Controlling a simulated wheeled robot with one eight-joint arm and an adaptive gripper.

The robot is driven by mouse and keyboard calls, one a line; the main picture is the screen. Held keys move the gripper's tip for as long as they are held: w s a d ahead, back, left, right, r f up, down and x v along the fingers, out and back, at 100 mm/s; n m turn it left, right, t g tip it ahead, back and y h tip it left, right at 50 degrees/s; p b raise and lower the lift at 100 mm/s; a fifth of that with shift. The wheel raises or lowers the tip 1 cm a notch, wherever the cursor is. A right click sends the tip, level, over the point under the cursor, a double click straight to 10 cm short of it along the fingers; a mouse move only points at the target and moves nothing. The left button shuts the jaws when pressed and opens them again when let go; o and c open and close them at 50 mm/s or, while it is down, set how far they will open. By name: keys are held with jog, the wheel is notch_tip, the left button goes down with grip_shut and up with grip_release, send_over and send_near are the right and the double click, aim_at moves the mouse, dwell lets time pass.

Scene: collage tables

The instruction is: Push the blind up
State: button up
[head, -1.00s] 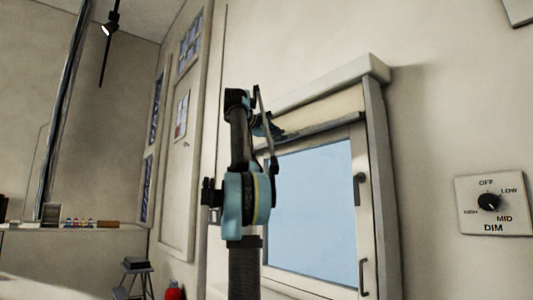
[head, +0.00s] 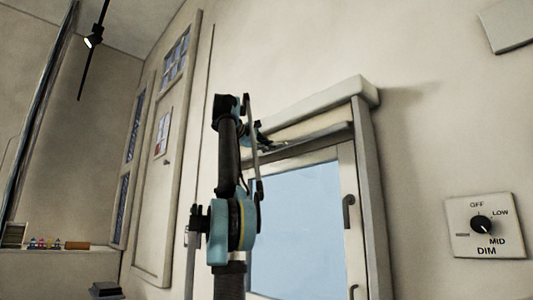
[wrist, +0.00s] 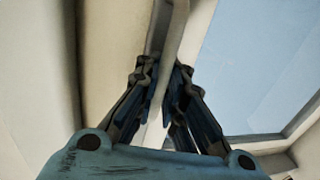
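The blind (head: 308,122) is a short cream strip under the box at the top of the window (head: 298,215), with a grey bar (head: 322,134) along its lower edge. My gripper (head: 268,142) is at the left part of this bar, partly hidden by my arm in the head view. In the wrist view the pale bar (wrist: 173,38) runs between my gripper's dark fingers (wrist: 163,75), which are closed in on both sides of it. Cream fabric shows to the left there and blue glass to the right.
The window frame has dark handles (head: 348,212) on its right side. A dimmer panel (head: 485,226) is on the wall to the right. A door (head: 165,150) and a shelf with small items (head: 45,244) are at the left.

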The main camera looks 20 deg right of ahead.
jog(key=shift+o, duration=0.4)
jog(key=shift+s+a+r, duration=0.1)
jog(key=shift+s+a, duration=0.1)
jog(key=shift+w, duration=0.15)
jog(key=f+v, duration=0.2)
jog(key=v, duration=1)
jog(key=shift+a+f, duration=0.15)
jog(key=shift+a, duration=0.5)
